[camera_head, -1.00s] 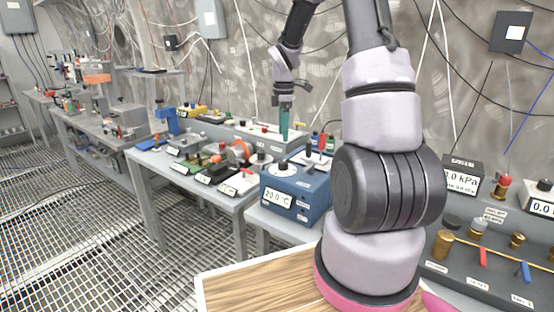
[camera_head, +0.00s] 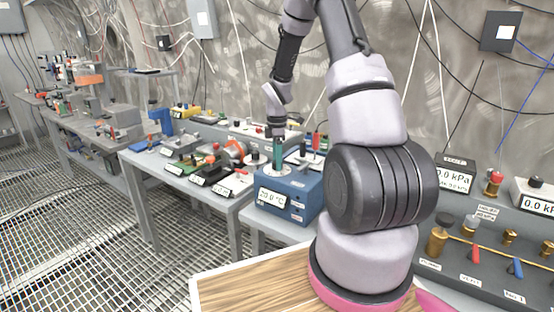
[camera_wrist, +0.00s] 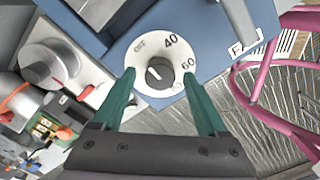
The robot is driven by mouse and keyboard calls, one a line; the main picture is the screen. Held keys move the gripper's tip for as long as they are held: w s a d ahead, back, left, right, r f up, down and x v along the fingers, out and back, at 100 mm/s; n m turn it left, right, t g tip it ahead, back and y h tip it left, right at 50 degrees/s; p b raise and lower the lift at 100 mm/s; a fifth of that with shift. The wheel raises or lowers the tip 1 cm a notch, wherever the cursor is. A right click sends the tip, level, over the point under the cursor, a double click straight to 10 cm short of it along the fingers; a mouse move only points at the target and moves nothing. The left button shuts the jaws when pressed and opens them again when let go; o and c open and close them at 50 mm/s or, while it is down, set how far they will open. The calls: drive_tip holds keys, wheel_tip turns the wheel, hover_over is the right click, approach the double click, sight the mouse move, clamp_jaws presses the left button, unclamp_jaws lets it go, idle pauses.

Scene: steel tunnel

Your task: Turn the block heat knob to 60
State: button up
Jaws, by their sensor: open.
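The block heat knob is a small dark knob (camera_wrist: 159,70) at the middle of a white round dial (camera_wrist: 146,45) on the blue heater box, seen in the wrist view. The dial is marked OFF, 40, 60 and a fainter mark. My gripper (camera_wrist: 163,80) is open, its two green fingers on either side of the dial, with the knob between them. I cannot tell whether they touch it. In the head view the blue box (camera_head: 288,212) shows a 20.0 °C display (camera_head: 271,197), and my gripper (camera_head: 278,168) points down over its top.
In the head view, a bench (camera_head: 140,158) with several instruments lies to the left, and pressure gear (camera_head: 470,240) to the right.

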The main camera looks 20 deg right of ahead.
clamp_jaws()
drive_tip(key=shift+m, duration=0.4)
drive_tip(key=m, duration=0.4)
drive_tip(key=shift+m, duration=0.4)
drive_tip(key=m, duration=1.2)
drive_tip(key=shift+m, duration=0.4)
drive_tip(key=m, duration=0.5)
drive_tip(key=shift+d+r+m, duration=0.1)
drive_tip(key=shift+m, duration=0.3)
